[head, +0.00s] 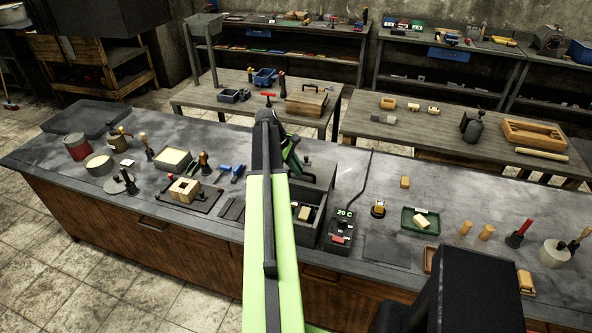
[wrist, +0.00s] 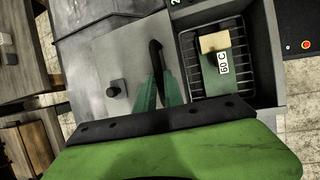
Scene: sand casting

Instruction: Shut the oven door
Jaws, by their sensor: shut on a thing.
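The oven is a grey open-topped box (head: 307,226) on the near bench. Its chamber with a wire rack (wrist: 215,83) is uncovered. A tan block (wrist: 214,42) and a green piece labelled 60 C lie inside. The door appears to be the flat grey panel (wrist: 120,62) beside the chamber; in the head view the panel (head: 322,172) is behind the opening. My gripper (wrist: 162,90) is shut on the black handle (wrist: 155,55) on this panel.
A controller (head: 340,232) reading 20 C stands right of the oven. A green tray (head: 408,222) with a tan block is farther right. A wooden mould box (head: 185,190) and hand tools lie to the left. A small dark knob (wrist: 117,88) stands near the handle.

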